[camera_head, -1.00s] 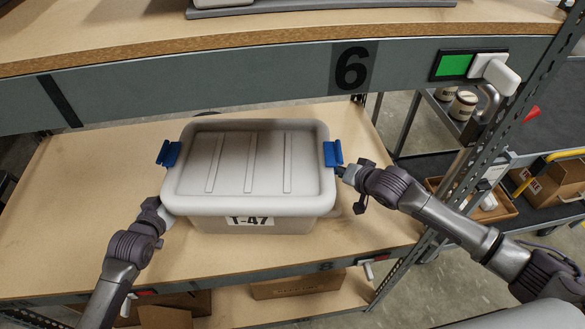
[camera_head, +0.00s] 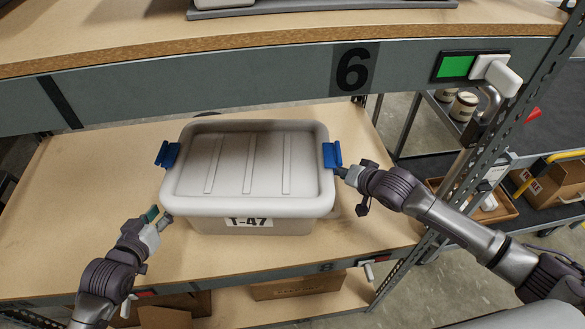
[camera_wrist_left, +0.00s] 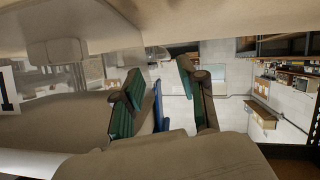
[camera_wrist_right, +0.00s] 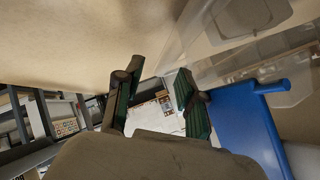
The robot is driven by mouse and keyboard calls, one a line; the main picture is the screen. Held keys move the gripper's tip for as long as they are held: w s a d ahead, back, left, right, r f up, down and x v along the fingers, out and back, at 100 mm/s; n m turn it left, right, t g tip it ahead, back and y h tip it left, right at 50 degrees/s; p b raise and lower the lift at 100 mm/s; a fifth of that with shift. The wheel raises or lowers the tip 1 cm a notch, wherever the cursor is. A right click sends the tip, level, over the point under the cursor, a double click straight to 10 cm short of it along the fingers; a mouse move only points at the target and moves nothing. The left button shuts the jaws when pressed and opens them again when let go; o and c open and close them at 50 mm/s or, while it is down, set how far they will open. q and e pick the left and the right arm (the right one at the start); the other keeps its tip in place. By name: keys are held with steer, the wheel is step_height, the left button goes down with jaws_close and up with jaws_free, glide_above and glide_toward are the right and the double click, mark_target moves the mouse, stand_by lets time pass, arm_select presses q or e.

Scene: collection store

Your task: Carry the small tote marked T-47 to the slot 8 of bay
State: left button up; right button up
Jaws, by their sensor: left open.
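My left gripper (camera_head: 158,218) is open and empty, just off the tote's front left corner. My right gripper (camera_head: 343,172) is at the tote's right end, just below the right latch. In the right wrist view its fingers (camera_wrist_right: 155,95) are apart with nothing between them, and the blue latch (camera_wrist_right: 235,120) lies beside them.
A slotted upright (camera_head: 470,160) stands on the right, close to my right arm. Cardboard boxes (camera_head: 298,286) sit on the level below. Bare board shows left of the tote.

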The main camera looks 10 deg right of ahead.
steer(key=v, duration=1)
steer(key=shift+s+d+r, duration=0.15)
steer(key=shift+s, duration=0.15)
arm_select(q)
steer(key=o, duration=0.8)
steer(key=shift+a, duration=0.1)
steer(key=shift+a, duration=3.65)
arm_select(e)
steer(key=shift+r, duration=0.25)
